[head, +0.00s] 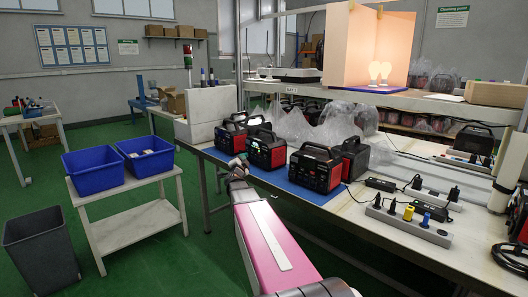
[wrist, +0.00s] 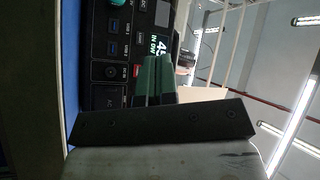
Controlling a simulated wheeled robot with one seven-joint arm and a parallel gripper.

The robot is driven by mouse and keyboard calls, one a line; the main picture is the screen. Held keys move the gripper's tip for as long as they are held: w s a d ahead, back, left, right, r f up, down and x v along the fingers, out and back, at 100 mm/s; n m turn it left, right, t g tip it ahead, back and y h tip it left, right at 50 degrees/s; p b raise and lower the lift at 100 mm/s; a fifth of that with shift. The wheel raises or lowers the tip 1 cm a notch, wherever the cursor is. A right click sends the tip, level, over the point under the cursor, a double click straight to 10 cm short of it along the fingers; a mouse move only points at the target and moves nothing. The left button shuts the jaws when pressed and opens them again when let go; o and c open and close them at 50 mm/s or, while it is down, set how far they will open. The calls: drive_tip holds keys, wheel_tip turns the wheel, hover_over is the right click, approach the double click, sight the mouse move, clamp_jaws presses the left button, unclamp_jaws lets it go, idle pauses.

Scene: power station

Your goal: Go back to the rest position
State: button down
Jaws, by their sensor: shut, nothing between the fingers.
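My gripper (wrist: 153,80) shows in the wrist view with its two green-tipped fingers together and nothing between them. Just beyond the fingers is the front panel of a black power station (wrist: 112,45) with a lit display, ports and buttons. In the head view my pink arm reaches forward to the table's left edge, and my gripper (head: 238,162) is near the front of the red and black power stations (head: 265,150). I cannot tell whether the fingers touch the panel.
Another power station (head: 315,168) stands on the blue mat (head: 285,187). Power strips (head: 408,222) with plugs lie on the table at right. Two blue bins (head: 98,170) stand on a side table at left, with a grey waste bin (head: 40,245) on the floor. Green floor is clear between.

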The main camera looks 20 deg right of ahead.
idle(0.6)
drive_tip(key=s+a+f+n+g+y, duration=0.4)
drive_tip(key=s+a+f+n+y, duration=0.25)
drive_tip(key=a+f, duration=0.25)
drive_tip(key=s+a+f+n+g+y, duration=0.3)
drive_tip(key=s+a+f+n+y, duration=0.2)
drive_tip(key=a+f+n, duration=0.3)
drive_tip(key=s+a+f+n+g, duration=0.1)
drive_tip(key=s+f+g, duration=0.4)
drive_tip(key=s, duration=0.5)
drive_tip(key=s+a+f+n+g, duration=0.2)
drive_tip(key=s+f+g, duration=0.3)
drive_tip(key=s, duration=0.6)
drive_tip(key=shift+s+a+g+h, duration=0.2)
drive_tip(key=shift+s+g+h, duration=0.1)
drive_tip(key=shift+h, duration=0.15)
